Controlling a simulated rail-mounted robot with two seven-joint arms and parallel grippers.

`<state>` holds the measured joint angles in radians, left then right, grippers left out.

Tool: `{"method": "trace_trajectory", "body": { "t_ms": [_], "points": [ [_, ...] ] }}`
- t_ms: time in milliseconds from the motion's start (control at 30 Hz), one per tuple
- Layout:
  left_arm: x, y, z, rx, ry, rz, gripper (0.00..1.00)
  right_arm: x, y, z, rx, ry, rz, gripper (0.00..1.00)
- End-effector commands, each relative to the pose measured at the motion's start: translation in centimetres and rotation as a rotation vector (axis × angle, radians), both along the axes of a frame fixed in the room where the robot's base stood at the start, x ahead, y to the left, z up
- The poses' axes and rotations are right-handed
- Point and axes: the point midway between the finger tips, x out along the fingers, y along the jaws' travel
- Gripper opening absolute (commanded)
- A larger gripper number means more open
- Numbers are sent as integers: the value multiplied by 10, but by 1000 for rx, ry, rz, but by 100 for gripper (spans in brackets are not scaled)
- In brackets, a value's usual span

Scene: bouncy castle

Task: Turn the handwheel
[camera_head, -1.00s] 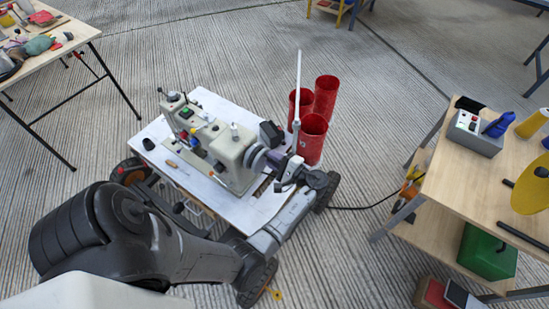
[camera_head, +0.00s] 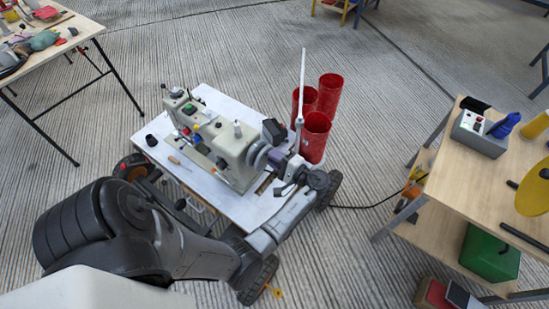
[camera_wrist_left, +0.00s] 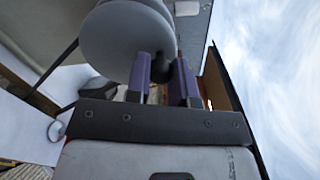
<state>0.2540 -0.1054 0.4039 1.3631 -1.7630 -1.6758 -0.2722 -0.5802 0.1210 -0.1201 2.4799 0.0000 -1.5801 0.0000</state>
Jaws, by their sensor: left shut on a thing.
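The pale sewing machine (camera_head: 236,152) stands on a white-topped wheeled cart (camera_head: 225,205). Its round grey handwheel (camera_head: 259,156) is at the machine's right end. The handwheel (camera_wrist_left: 128,38) fills the upper middle of the left wrist view. My left gripper (camera_head: 277,158) reaches it from the right along the cart's edge. In the wrist view its purple fingers (camera_wrist_left: 161,72) are shut on a dark part at the handwheel's rim, mostly hidden between them. My right gripper is not in view.
Several red cylinders (camera_head: 316,134) stand behind the gripper, close to a thin white upright rod (camera_head: 301,85). A wooden table (camera_head: 465,190) with a switch box (camera_head: 480,133) is at the right. Another cluttered table (camera_head: 62,32) is at the upper left. Ribbed floor between is clear.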

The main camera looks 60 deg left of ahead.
Motion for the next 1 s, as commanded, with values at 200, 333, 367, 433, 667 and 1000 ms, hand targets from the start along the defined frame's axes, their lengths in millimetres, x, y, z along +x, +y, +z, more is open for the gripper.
{"method": "trace_trajectory", "body": {
  "t_ms": [200, 333, 367, 433, 667, 1000],
  "points": [
    [0, 0, 0, 1, 1, 1, 36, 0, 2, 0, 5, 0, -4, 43],
    [0, 0, 0, 0, 1, 0, 48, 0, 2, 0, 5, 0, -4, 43],
    [0, 0, 0, 0, 1, 0, 48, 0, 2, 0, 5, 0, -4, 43],
    [0, 0, 0, 0, 1, 0, 48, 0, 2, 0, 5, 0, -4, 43],
    [3, -5, 0, -2, 1, -1, 48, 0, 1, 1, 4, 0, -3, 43],
    [30, -56, 1, -3, 2, -2, 48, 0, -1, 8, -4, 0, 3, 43]
  ]
}}
